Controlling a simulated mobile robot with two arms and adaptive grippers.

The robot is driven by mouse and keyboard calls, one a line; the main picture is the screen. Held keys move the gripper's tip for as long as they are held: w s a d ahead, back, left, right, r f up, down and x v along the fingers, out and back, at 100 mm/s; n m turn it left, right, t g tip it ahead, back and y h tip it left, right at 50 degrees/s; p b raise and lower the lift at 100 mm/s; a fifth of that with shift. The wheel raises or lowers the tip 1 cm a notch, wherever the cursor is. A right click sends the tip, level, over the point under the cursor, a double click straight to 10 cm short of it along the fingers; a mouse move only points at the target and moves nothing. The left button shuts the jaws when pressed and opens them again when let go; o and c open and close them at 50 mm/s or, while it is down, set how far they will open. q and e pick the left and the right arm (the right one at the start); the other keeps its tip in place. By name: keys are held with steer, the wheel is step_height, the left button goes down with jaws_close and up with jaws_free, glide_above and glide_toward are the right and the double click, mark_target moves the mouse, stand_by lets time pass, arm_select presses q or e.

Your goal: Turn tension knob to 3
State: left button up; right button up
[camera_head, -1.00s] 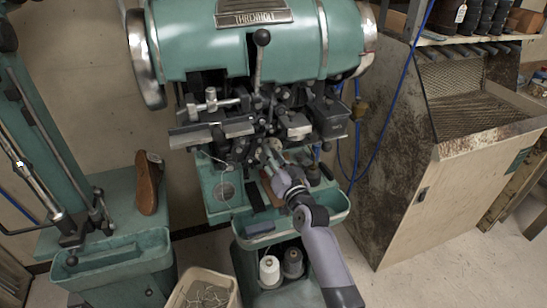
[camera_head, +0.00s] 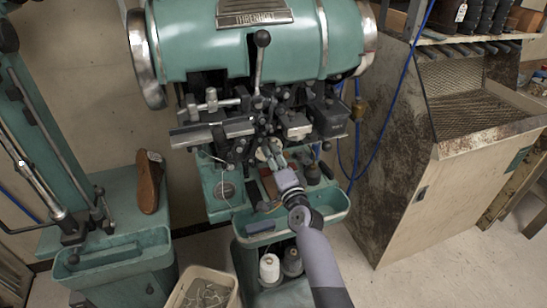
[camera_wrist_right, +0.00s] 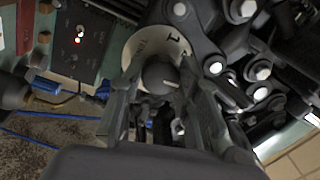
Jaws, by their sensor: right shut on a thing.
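The green sole stitching machine (camera_head: 250,45) stands in the head view with its dark mechanism (camera_head: 240,120) below the body. In the right wrist view the dark round tension knob (camera_wrist_right: 161,74) sits in front of a pale dial plate (camera_wrist_right: 139,46) with black markings. A light pointer mark shows on the knob's lower right. My right gripper (camera_wrist_right: 160,88) has its two fingers on either side of the knob and is shut on it. In the head view this gripper (camera_head: 273,156) reaches in from below, and the knob is too small to make out. My left gripper is out of view.
A green tray (camera_head: 262,238) lies under the mechanism, above thread spools (camera_head: 270,268). A brown shoe sole (camera_head: 149,182) stands at left. A worn wooden cabinet (camera_head: 425,195) is at right. A dark panel with lit lamps (camera_wrist_right: 78,37) shows in the wrist view.

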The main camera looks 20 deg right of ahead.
steer(key=shift+m, duration=0.6)
steer(key=o, duration=1.1)
steer(key=shift+o, duration=0.2)
steer(key=s, duration=1.2)
steer(key=shift+d+f, duration=0.2)
steer(key=shift+f, duration=0.2)
